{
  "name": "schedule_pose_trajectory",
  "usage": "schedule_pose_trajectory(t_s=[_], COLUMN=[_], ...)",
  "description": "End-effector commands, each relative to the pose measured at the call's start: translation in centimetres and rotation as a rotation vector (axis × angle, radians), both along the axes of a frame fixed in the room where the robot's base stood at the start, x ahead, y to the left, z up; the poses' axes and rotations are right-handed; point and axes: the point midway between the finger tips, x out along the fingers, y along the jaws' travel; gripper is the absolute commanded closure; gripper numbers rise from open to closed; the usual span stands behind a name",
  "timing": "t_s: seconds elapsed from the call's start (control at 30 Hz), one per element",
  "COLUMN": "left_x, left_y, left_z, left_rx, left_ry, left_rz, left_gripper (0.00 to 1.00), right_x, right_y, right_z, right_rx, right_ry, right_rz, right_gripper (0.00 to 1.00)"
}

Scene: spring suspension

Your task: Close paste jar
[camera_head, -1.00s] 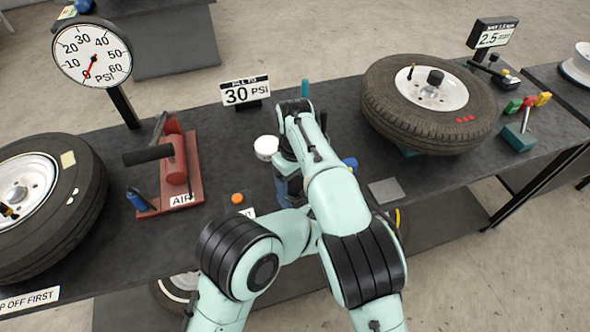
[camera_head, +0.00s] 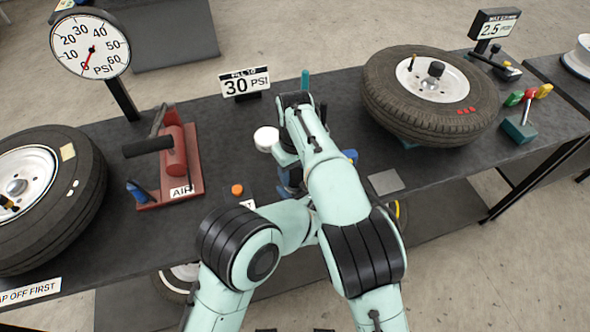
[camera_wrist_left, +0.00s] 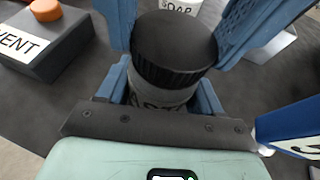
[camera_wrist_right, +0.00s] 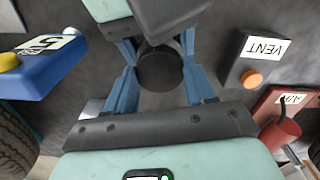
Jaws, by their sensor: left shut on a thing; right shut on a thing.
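The paste jar (camera_wrist_left: 165,98) stands upright in the left wrist view, its pale lettered body below a ribbed black lid (camera_wrist_left: 176,45). The lid is on the jar's mouth; I cannot tell how tight it is. My left gripper (camera_wrist_left: 162,85) is shut on the jar body with its blue fingers. My right gripper (camera_wrist_right: 160,75) is shut on the lid, with blue fingers on both sides; its fingers also show large in the left wrist view. In the head view my right gripper (camera_head: 289,177) and forearm hide the jar.
A white soap tub (camera_head: 266,139) stands close behind the grippers. The vent block (camera_wrist_right: 250,65) with its orange button and the red air stand (camera_head: 172,160) are to the left in the head view. A grey plate (camera_head: 386,181) and tyre (camera_head: 430,95) are to the right.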

Motion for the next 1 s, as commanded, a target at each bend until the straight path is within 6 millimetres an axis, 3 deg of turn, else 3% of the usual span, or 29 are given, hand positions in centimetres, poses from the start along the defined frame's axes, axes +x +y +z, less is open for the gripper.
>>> schedule_pose_trajectory(t_s=[0.03,0.1,0.47,0.57,0.83,1.0], left_x=[0.0,0.0,0.0,0.0,0.0,0.0], left_y=[0.0,0.0,0.0,0.0,0.0,0.0], left_z=[0.0,0.0,0.0,0.0,0.0,0.0], left_rx=[-0.001,0.000,0.000,0.000,0.000,0.000], left_ry=[0.001,0.000,0.000,0.000,0.000,0.000], left_rz=[0.000,0.000,0.000,0.000,0.000,0.000], left_gripper=[1.00,1.00,1.00,1.00,1.00,1.00], right_x=[0.0,0.0,0.0,0.1,0.1,0.1], right_y=[0.0,0.0,0.0,0.0,0.0,0.0], right_z=[0.0,0.0,0.4,1.5,7.4,10.0], right_rx=[0.000,0.000,0.001,0.002,0.004,0.000], right_ry=[0.000,0.000,-0.002,-0.003,-0.006,-0.004], right_rz=[0.001,0.001,0.003,0.004,0.002,0.000], right_gripper=[0.36,0.16,0.16,0.16,0.16,0.16])
